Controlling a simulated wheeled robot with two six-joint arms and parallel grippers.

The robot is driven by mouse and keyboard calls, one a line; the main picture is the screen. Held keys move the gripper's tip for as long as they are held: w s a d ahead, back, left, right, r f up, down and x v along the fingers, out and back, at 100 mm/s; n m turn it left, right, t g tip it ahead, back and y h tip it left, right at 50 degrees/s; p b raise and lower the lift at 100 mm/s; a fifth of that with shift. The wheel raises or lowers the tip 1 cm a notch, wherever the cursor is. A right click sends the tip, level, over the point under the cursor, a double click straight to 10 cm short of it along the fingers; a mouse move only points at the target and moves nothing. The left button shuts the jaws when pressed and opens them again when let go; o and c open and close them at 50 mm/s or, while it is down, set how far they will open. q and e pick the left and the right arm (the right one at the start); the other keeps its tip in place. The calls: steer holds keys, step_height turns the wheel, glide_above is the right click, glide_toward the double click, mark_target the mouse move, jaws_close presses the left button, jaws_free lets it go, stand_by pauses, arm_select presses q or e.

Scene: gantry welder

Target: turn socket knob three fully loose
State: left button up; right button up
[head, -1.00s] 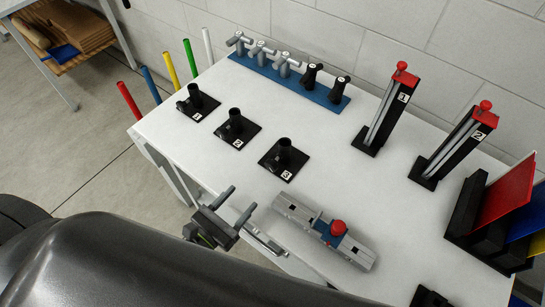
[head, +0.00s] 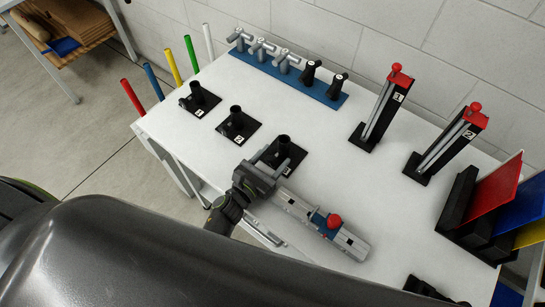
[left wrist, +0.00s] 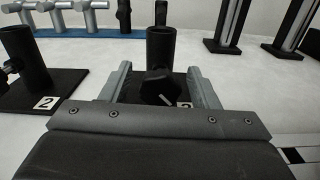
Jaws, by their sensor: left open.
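Socket three, a black upright tube (head: 284,142) on a black square plate, stands at the middle of the white table. In the left wrist view its tube (left wrist: 161,47) is upright, with its dark knob (left wrist: 159,88) low on the near side. The knob has a pale line on its face, running diagonally. My left gripper (head: 275,162) reaches the near side of this socket. In the left wrist view my left gripper (left wrist: 160,76) is open, with its fingers apart on either side of the knob. The plate's number is partly hidden by a finger. My right gripper is not in view.
Socket two (head: 237,125) and socket one (head: 197,96) stand to the left. A grey rail with a red knob (head: 334,221) lies close on the right. Behind are a blue rack (head: 290,78) and black towers (head: 381,110). Bare table lies between socket three and the towers.

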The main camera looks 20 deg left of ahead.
arm_select(q)
steer(key=c, duration=1)
steer(key=shift+o, duration=0.2)
steer(key=shift+n, duration=2.8)
steer(key=o, duration=1)
steer(key=shift+c, duration=0.2)
steer(key=shift+s, duration=0.1)
steer(key=b+v, duration=0.5)
steer(key=v, duration=1.2)
